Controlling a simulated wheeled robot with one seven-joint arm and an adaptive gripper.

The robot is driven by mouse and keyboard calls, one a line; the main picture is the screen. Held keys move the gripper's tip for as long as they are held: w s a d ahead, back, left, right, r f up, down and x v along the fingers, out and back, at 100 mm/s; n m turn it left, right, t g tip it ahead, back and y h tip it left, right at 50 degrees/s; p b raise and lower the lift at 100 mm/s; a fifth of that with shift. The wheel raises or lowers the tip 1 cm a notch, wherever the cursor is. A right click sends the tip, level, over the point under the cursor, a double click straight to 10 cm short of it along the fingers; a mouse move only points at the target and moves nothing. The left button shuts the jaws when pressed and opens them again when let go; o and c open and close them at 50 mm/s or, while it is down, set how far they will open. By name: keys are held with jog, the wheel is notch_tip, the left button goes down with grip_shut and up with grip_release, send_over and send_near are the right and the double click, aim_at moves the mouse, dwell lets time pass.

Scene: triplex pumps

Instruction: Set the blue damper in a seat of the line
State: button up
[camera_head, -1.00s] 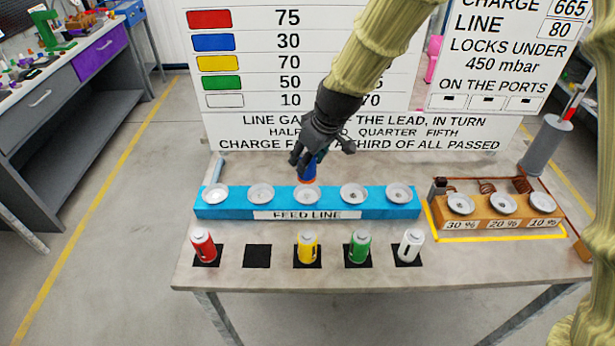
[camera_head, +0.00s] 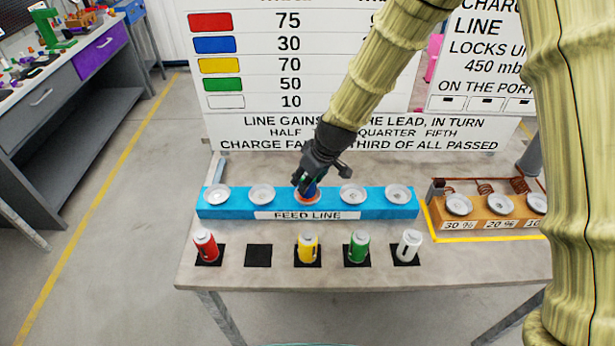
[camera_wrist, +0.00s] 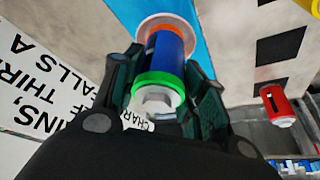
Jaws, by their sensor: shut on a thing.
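The blue damper (camera_wrist: 165,57) is between the fingers of my gripper (camera_wrist: 165,92) in the wrist view. It has a green band and a pale cap at the near end and an orange band at the far end. The far end is at a round silver seat (camera_wrist: 158,22); I cannot tell whether it is fully seated. In the head view my gripper (camera_head: 309,186) is over the middle seat of the blue feed line (camera_head: 235,211), and its fingers hide most of the damper. Two empty seats show on each side of it.
Red (camera_head: 207,247), yellow (camera_head: 308,249), green (camera_head: 358,248) and white (camera_head: 407,247) dampers stand on black squares in front. One black square (camera_head: 258,256) is empty. An orange block (camera_head: 480,211) with several seats is at right. A sign board (camera_head: 300,75) stands behind.

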jog(key=shift+w+f, duration=0.1)
jog(key=shift+w, duration=0.05)
jog(key=o, duration=1.3)
jog(key=shift+o, duration=0.2)
jog(key=b+v, duration=0.2)
jog(key=v, duration=1)
jog(key=shift+b, duration=0.3)
